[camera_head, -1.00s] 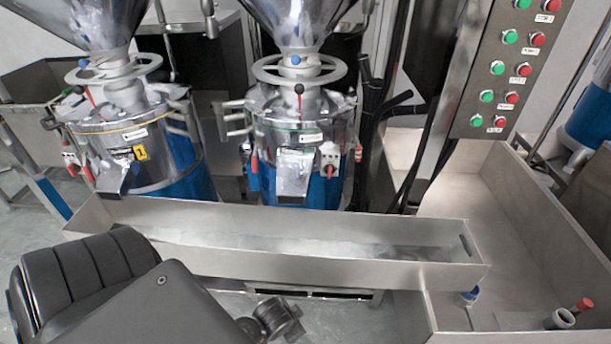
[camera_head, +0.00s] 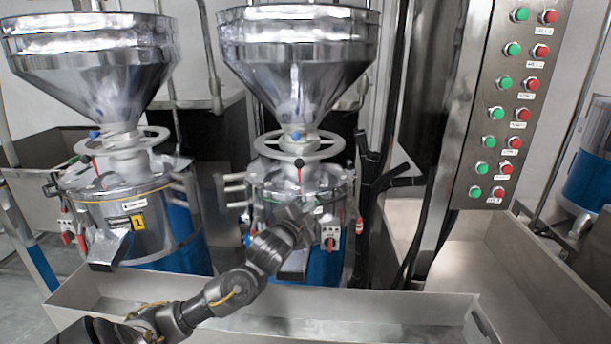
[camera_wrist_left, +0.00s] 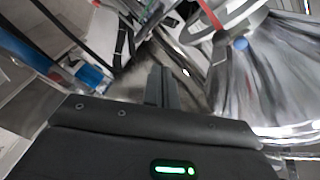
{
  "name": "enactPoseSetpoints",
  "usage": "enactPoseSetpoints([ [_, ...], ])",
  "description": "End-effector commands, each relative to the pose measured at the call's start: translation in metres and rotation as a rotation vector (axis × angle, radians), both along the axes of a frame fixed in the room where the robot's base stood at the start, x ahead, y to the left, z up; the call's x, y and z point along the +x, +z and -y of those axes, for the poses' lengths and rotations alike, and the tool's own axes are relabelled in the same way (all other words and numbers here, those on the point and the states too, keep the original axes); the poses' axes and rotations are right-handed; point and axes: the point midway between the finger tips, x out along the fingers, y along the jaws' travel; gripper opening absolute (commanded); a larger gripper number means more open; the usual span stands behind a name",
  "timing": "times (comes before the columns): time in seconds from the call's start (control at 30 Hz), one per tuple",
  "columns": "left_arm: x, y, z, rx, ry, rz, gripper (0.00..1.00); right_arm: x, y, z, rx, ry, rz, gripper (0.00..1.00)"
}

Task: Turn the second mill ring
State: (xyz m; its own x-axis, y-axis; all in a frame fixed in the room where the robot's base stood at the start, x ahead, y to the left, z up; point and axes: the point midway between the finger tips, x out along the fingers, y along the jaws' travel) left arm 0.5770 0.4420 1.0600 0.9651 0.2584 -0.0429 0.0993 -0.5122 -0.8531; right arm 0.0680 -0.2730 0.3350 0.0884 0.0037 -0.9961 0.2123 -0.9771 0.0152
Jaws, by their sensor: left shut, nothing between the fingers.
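The second mill stands in the middle of the head view, right of the mill marked 1 (camera_head: 137,222). Its pale ring (camera_head: 335,147) is a handwheel around the neck below the steel hopper (camera_head: 297,40), with a blue knob (camera_head: 297,136) by the neck. My left gripper (camera_head: 303,211) is shut and empty, in front of the mill body and below the ring in the picture. In the left wrist view the closed fingers (camera_wrist_left: 160,88) point up the picture; the pale ring (camera_wrist_left: 232,16) and the hopper (camera_wrist_left: 268,85) are to their right. My right gripper is not in view.
A long steel trough (camera_head: 400,308) runs in front of both mills, under my left arm. A control panel (camera_head: 512,110) with green and red buttons stands at the right. Dark pipes (camera_head: 378,200) rise beside the second mill.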

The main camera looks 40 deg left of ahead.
Motion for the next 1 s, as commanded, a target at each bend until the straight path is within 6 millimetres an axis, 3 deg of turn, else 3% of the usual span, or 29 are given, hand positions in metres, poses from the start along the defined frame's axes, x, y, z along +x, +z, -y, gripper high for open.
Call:
enactPoseSetpoints([
  [0.03, 0.006, 0.028, -0.011, 0.056, 0.009, 0.056, 0.00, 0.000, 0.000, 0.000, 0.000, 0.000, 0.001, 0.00],
  [0.1, 0.010, 0.053, -0.021, 0.106, 0.023, 0.107, 0.00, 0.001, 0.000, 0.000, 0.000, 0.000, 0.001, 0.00],
  [0.2, 0.011, 0.072, -0.028, 0.144, 0.032, 0.147, 0.00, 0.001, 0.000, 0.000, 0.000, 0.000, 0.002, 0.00],
  [0.53, 0.024, 0.082, -0.034, 0.154, 0.036, 0.157, 0.00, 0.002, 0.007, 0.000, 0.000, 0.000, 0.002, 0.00],
  [1.0, 0.109, 0.096, -0.060, 0.150, 0.038, 0.156, 0.00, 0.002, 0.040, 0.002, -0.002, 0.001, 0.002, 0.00],
])
